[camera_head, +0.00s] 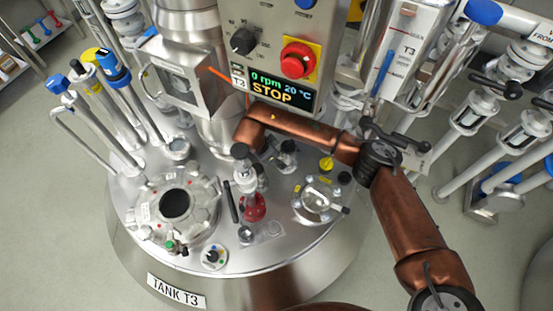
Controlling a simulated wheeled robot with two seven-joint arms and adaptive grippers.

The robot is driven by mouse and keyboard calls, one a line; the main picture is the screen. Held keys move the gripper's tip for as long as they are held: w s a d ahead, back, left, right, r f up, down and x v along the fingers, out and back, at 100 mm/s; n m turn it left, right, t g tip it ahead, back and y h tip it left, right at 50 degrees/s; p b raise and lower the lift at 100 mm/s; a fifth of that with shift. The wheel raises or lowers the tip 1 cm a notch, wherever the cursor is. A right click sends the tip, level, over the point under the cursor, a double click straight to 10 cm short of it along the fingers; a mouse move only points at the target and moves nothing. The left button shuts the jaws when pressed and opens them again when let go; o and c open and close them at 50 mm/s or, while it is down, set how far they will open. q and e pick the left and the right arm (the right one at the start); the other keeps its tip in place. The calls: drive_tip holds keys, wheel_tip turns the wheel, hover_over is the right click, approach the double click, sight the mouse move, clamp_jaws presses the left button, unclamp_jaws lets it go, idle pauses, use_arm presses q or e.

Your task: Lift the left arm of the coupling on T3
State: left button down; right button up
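Tank T3 (285,262) is a round steel vessel with fittings on its lid. An upright fitting with a pale metal body (245,182) and a red part (253,208) stands near the lid's middle. A slim black lever (232,202) stands close at its left; this looks like the coupling and its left arm, but I cannot be sure. My copper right arm (405,215) comes in from the lower right and bends over the lid. It ends just above this fitting. Its fingers cannot be told apart from the dark fittings there. My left gripper is not in view.
A control box with a red stop button (298,60) and a lit display (270,88) hangs close above my arm. A round hatch (175,205) is at the lid's left, a sight glass (320,200) at its right. Pipes crowd both sides.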

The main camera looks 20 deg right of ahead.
clamp_jaws()
